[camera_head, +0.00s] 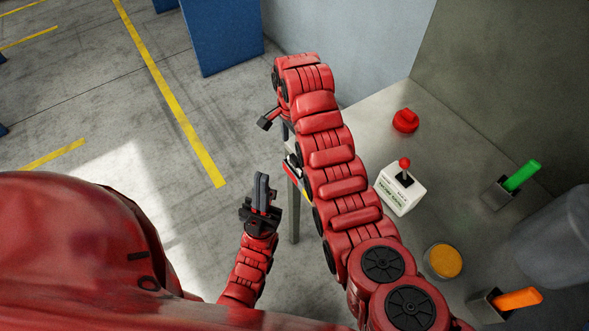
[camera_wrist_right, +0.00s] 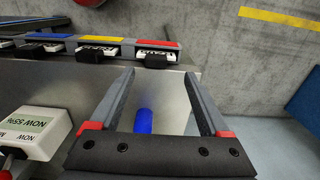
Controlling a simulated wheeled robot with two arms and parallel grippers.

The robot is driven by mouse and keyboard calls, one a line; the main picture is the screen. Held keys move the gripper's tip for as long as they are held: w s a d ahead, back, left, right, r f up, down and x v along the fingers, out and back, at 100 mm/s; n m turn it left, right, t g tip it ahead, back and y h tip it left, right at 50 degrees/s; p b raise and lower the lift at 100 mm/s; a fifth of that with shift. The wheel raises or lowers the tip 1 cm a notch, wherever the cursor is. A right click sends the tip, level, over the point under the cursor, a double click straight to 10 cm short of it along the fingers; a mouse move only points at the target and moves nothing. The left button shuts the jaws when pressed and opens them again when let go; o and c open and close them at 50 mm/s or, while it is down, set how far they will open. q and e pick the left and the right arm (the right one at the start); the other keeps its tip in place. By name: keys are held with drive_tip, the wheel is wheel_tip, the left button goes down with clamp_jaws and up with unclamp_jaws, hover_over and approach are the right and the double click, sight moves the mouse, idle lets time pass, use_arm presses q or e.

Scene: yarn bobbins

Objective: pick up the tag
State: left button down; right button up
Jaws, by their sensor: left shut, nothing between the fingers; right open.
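No item is plainly marked as the tag. In the right wrist view, several white-labelled pieces with black blocks stand in a row at the table's edge, with a red strip (camera_wrist_right: 158,44), a yellow strip (camera_wrist_right: 101,40) and a blue strip (camera_wrist_right: 46,36). My right gripper (camera_wrist_right: 158,77) is open, its fingers pointing toward the red-strip end. A blue cylinder (camera_wrist_right: 145,121) shows between the fingers, apart from both. In the head view my right arm hides most of the row. My left gripper (camera_head: 262,188) is shut and empty, left of the table.
On the grey table (camera_head: 390,115) are a red knob (camera_head: 405,121), a white box with a red-tipped lever (camera_head: 401,191), a yellow-topped round piece (camera_head: 444,261), and holders with a green handle (camera_head: 522,176) and an orange handle (camera_head: 518,299). Open floor (camera_head: 100,120) lies left.

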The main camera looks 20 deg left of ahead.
sight(294, 158)
drive_tip(key=shift+f, duration=0.25)
drive_tip(key=shift+s+d+f+p, duration=0.1)
drive_tip(key=shift+f+p, duration=0.15)
drive_tip(key=shift+p, duration=0.2)
drive_tip(key=f, duration=0.1)
drive_tip(key=f+p, duration=0.2)
drive_tip(key=shift+s+d+f, duration=0.2)
drive_tip(key=shift+d, duration=0.05)
drive_tip(key=shift+f+p, duration=0.35)
drive_tip(key=shift+f, duration=0.4)
drive_tip(key=shift+w+a, duration=0.1)
clamp_jaws()
